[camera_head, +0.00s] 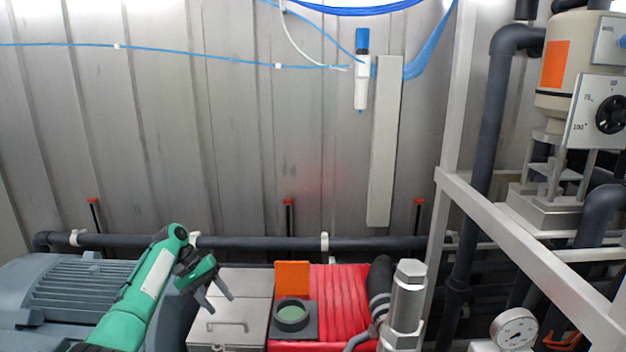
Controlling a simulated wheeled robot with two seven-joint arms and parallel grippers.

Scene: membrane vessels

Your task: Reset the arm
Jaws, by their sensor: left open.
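My left arm is green and comes in from the bottom left in the head view. My left gripper (217,298) is at its end, with dark fingers spread apart and nothing between them. It hangs above the left side of a grey metal box with a handle (245,285). Whether the fingers touch the box, I cannot tell. My right gripper is not in view.
A grey ribbed motor (75,283) lies behind my left arm. Right of the box are a red ribbed block (340,300), an orange plate (293,278) and a round green-topped fitting (292,314). A metal frame (520,245), pipes and a gauge (514,330) fill the right.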

